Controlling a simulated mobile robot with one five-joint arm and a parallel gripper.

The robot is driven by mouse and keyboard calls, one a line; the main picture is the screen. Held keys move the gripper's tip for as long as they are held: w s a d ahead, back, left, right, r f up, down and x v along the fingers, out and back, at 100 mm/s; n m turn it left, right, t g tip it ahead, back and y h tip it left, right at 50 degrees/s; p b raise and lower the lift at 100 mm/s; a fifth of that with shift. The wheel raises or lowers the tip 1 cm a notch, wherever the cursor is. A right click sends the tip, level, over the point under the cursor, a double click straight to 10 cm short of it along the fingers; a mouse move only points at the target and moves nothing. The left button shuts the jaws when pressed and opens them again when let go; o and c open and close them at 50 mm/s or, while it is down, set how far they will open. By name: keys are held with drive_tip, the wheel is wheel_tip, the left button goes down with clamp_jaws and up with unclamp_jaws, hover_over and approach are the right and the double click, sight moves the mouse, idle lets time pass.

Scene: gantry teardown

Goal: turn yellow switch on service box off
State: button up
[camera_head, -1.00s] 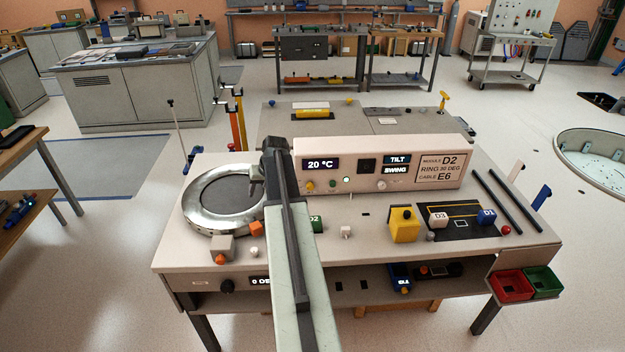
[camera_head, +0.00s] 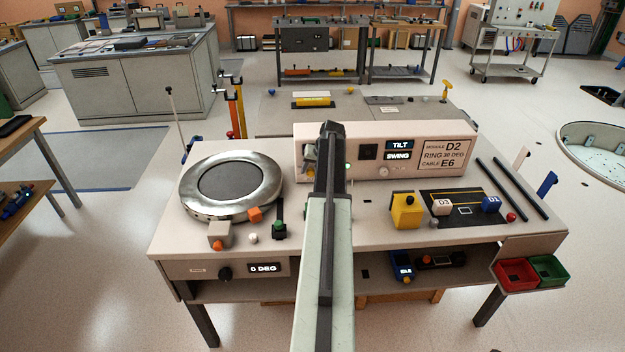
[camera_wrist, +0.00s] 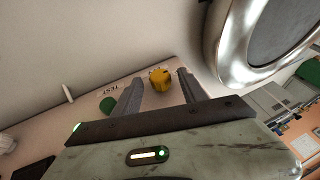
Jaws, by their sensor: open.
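The service box (camera_head: 430,165) is a pale box at the back of the workbench, with TILT and SWING displays on its front. The yellow switch (camera_wrist: 160,79) is a small rounded knob on the box's pale face in the wrist view. My gripper (camera_wrist: 161,77) is open, with one finger on each side of the yellow switch in that picture. I cannot tell whether the fingers touch it. In the head view my arm covers the left part of the box front, and my gripper (camera_head: 311,160) is in front of it.
A green knob (camera_wrist: 108,104) sits beside the yellow switch, near a TEST label. A round metal ring fixture (camera_head: 230,183) stands left of my arm. A yellow block (camera_head: 406,218) and a dark mat (camera_head: 465,225) with cubes lie to the right.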

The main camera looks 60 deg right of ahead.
drive_tip(key=shift+w+f, duration=0.15)
drive_tip(key=shift+f, duration=0.1)
clamp_jaws()
